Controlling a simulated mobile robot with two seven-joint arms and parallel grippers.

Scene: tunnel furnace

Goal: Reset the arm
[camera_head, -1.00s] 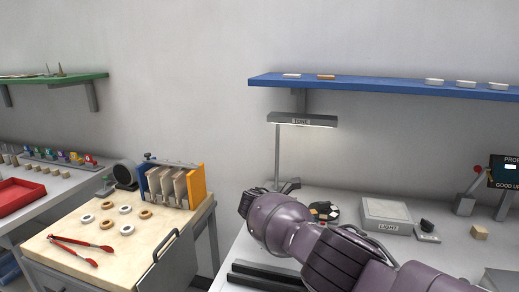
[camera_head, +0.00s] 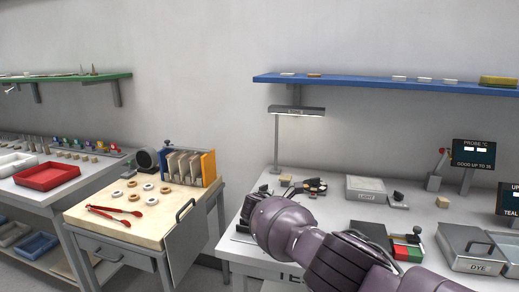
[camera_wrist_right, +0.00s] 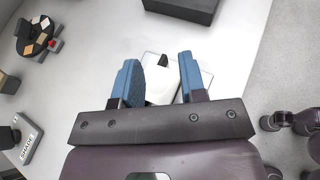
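My right arm comes in from the lower right in the head view and reaches over the white table (camera_head: 345,215). In the right wrist view my right gripper (camera_wrist_right: 157,62) has its two blue fingers apart. Nothing is held between them. A flat white item (camera_wrist_right: 158,72) with a dark strip on it shows beyond the gap, lower down. In the head view the far end of the arm hides the gripper's fingers. My left gripper is not in view.
The arm is over the white table among a lamp (camera_head: 297,110), a light box (camera_head: 366,188), a round palette (camera_head: 314,186) and a DYE box (camera_head: 470,250). A wooden-topped cart (camera_head: 100,222) with rings and red tongs stands left. A blue shelf (camera_head: 370,83) hangs above.

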